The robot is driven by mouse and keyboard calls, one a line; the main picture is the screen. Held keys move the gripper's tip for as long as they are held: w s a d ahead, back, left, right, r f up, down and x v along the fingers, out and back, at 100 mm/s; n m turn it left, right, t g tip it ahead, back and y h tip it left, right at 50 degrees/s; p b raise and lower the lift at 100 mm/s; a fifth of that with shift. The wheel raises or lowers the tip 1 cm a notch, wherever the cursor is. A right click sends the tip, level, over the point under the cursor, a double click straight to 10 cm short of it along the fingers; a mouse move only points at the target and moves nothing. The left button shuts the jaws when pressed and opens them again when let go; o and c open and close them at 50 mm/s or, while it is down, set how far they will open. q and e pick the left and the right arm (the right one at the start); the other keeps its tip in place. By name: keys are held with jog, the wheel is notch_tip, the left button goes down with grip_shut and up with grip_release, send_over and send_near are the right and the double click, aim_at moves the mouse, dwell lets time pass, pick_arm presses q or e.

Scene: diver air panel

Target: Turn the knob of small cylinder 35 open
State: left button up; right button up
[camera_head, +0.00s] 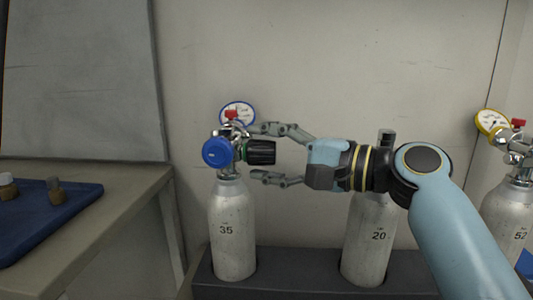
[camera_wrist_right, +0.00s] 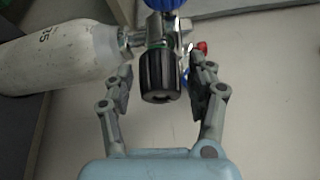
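Small cylinder 35 (camera_head: 231,230) is a white bottle standing upright in a dark rack in the head view; it lies sideways in the right wrist view (camera_wrist_right: 60,57). Its black ribbed knob (camera_head: 261,152) points right from the valve; it also shows in the right wrist view (camera_wrist_right: 160,76). A blue round cap (camera_head: 217,152) and a blue-rimmed gauge (camera_head: 238,113) sit on the valve. My right gripper (camera_head: 262,154) is open, its fingers above and below the knob, with gaps on both sides in the right wrist view (camera_wrist_right: 163,85). My left gripper is not in view.
Cylinder 20 (camera_head: 370,240) stands in the rack (camera_head: 300,284) behind my right arm. Cylinder 52 (camera_head: 513,225), with a yellow gauge (camera_head: 492,122), stands at the right edge. A blue tray (camera_head: 75,211) lies on a table (camera_head: 137,187) at the left. A wall is behind.

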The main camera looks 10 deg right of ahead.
jog(key=shift+s+d, duration=0.1)
jog(key=shift+d, duration=0.05)
jog(key=v, duration=1.1)
jog(key=shift+s+d, duration=0.2)
jog(key=shift+d, duration=0.1)
